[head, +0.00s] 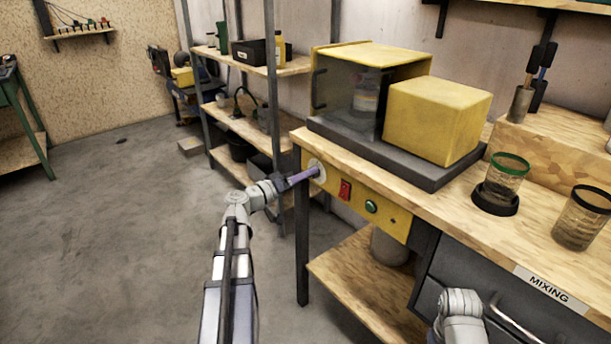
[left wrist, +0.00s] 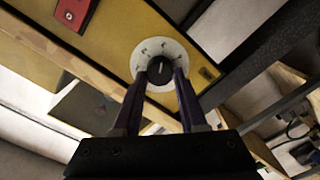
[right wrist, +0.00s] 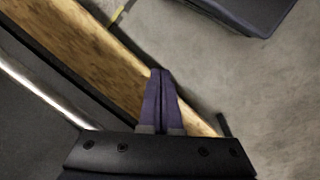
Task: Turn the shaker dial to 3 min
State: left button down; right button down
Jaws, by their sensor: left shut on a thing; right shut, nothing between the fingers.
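The shaker dial is a black knob (left wrist: 160,70) on a round white scale plate (left wrist: 166,52) with dark marks, set in the yellow control panel (left wrist: 125,30). In the head view the scale plate (head: 317,170) shows at the panel's left end. My left gripper (left wrist: 160,75) is shut on the knob, one purple finger on each side. In the head view my left gripper (head: 303,176) reaches the dial from the left. The scale's marks are too small to read. My right gripper (right wrist: 160,75) is shut and empty, beside a wooden edge.
A red switch (head: 345,190) and a green button (head: 371,206) sit right of the dial. The yellow shaker (head: 437,118) stands on the bench. Jars (head: 503,180) stand at the right, above a drawer marked MIXING (head: 541,283).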

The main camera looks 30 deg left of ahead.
pick_arm(q)
jog(key=shift+d, duration=0.1)
dwell(0.3)
jog(key=shift+f, duration=0.1)
jog(key=shift+c, duration=2.3)
grip_release()
jog(key=shift+s, duration=0.1)
jog(key=v, duration=0.7)
jog(key=shift+s+a, duration=0.2)
jog(key=shift+s, duration=0.1)
